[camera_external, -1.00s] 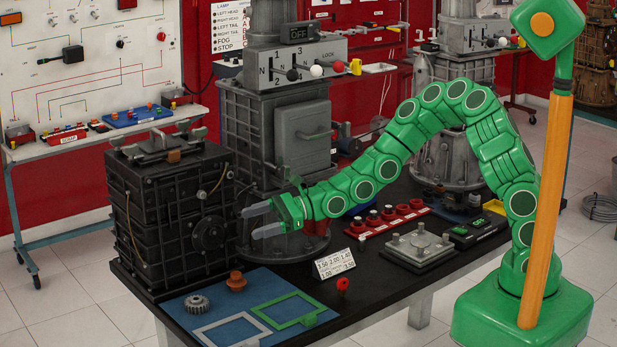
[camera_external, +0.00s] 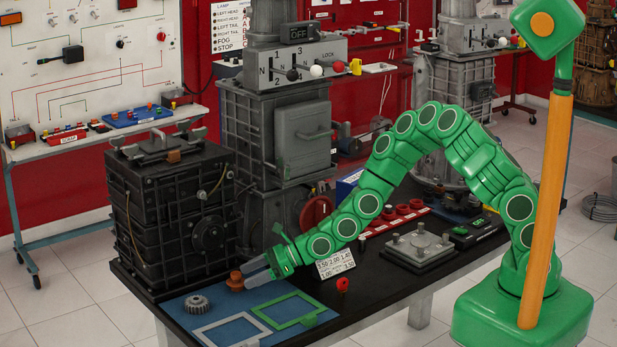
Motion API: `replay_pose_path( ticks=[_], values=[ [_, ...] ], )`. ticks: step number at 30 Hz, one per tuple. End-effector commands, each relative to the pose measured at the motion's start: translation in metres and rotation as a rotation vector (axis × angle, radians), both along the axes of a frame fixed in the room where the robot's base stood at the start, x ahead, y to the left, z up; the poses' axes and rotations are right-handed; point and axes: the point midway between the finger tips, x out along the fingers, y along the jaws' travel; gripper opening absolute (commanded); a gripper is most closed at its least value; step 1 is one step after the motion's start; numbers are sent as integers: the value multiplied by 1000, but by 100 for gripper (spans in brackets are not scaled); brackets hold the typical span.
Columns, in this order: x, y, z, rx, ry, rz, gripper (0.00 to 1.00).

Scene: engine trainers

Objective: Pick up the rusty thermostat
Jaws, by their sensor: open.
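The rusty thermostat (camera_external: 235,281) is a small orange-brown piece standing on the blue mat (camera_external: 180,308) near its back edge. My gripper (camera_external: 256,273) is open, just right of the thermostat, with its grey fingers pointing left toward it. The fingertips are very close to the thermostat's right side. I cannot tell whether they touch it or reach around it.
A black engine block (camera_external: 165,210) stands behind left. A white number card (camera_external: 335,263) and a red knob (camera_external: 343,285) are at right.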

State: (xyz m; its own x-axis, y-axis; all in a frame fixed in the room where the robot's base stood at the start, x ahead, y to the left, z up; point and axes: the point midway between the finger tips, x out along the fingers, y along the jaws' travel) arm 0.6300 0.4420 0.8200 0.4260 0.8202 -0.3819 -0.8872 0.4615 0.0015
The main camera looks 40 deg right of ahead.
Motion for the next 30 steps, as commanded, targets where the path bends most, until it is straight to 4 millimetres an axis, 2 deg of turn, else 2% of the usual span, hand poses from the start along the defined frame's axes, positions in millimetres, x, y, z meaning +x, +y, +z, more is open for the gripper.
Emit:
replay_pose_path(
  ticks=[15,26,30],
  values=[
    [23,35,-18,-4,-3,3,73],
    [26,39,-19,-1,-2,1,73],
    [26,39,-19,-1,-2,1,52]
  ],
)
